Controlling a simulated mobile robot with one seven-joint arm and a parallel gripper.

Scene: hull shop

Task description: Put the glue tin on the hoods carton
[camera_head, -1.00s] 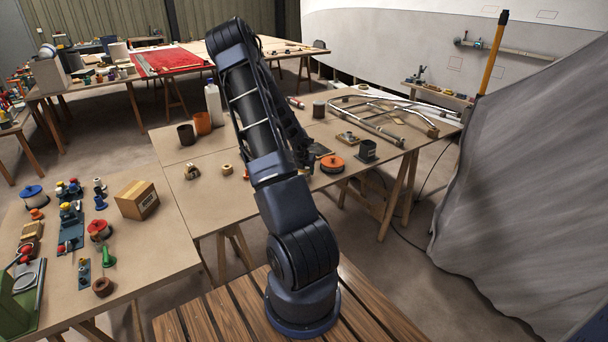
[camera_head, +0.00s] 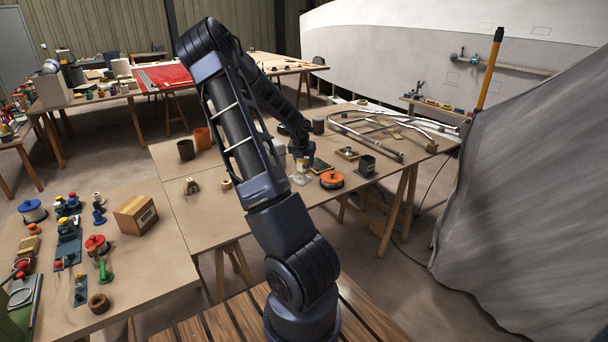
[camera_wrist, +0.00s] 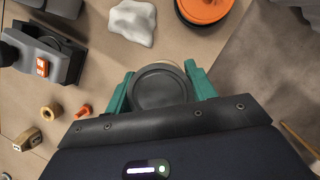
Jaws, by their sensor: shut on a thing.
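My gripper (camera_wrist: 160,77) has green fingers on either side of a round tin with a dark grey lid, the glue tin (camera_wrist: 161,92) by its look, and is shut on it. In the head view my gripper (camera_head: 302,155) is over the middle table, with the pale-sided tin (camera_head: 302,165) below it. I cannot tell how far the tin is above the tabletop. The hoods carton (camera_head: 135,215), a brown cardboard box, stands on the near left table, well to the left of my gripper. Its label is too small to read.
A crumpled white cloth or bag (camera_wrist: 132,22) and an orange-topped round container (camera_head: 332,180) are close to the tin. A dark cup (camera_head: 367,166) stands to the right. Spools and small tools crowd the left table beside the carton. A grey drape (camera_head: 530,170) hangs at right.

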